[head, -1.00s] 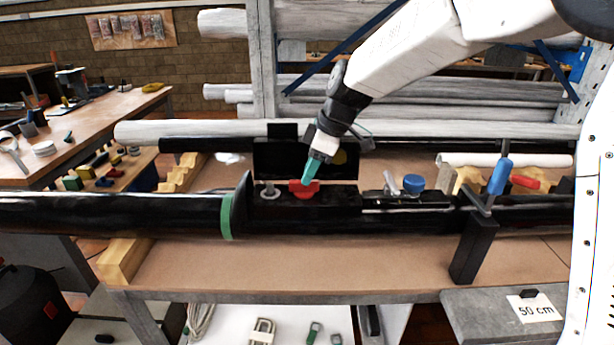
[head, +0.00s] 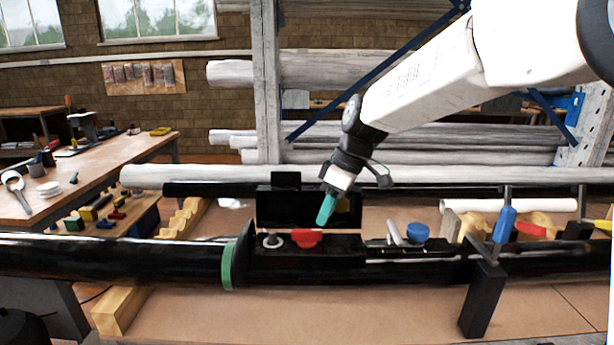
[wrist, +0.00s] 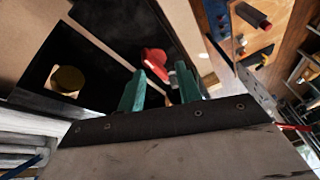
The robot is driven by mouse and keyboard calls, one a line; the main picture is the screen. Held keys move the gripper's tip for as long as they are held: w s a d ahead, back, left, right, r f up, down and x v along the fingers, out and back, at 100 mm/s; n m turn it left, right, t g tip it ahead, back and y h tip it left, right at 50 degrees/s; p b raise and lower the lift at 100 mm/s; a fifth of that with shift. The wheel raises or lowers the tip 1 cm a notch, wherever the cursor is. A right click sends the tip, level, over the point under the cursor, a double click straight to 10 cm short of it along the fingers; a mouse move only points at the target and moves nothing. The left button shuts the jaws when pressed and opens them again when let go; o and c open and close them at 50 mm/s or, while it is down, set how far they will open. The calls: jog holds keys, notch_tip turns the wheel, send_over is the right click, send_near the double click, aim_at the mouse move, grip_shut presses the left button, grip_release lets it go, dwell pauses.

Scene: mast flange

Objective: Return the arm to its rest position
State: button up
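My arm reaches in from the upper right of the head view. My gripper (head: 326,209) has teal fingers and hangs tilted just above and right of a red knob (head: 306,238) on a black block. In the wrist view the two teal fingers of my gripper (wrist: 161,85) stand apart with nothing held between them. The red knob (wrist: 154,62) shows beyond the fingertips, with a gap to them. In the head view only one finger can be made out.
A black pipe (head: 120,260) with a green band lies along the bench. A black upright plate (head: 290,208) stands behind the knob. A blue knob (head: 418,232) and a blue-handled clamp (head: 504,225) are to the right. White pipes fill the rack (head: 263,90) behind.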

jog(key=s+d+m+h, duration=0.1)
jog(key=s+d+m, duration=0.3)
jog(key=s+d, duration=0.3)
jog(key=s+d+m+t+h, duration=0.1)
jog(key=s+d+m, duration=0.4)
jog(key=s, duration=1)
jog(key=s+d+m+h, duration=0.2)
jog(key=s+d+m, duration=0.2)
jog(key=s+d, duration=0.4)
jog(key=s, duration=0.3)
jog(key=shift+s+d+r, duration=0.15)
jog(key=shift+d+r, duration=0.1)
jog(key=shift+d, duration=0.15)
jog(key=shift+d, duration=0.1)
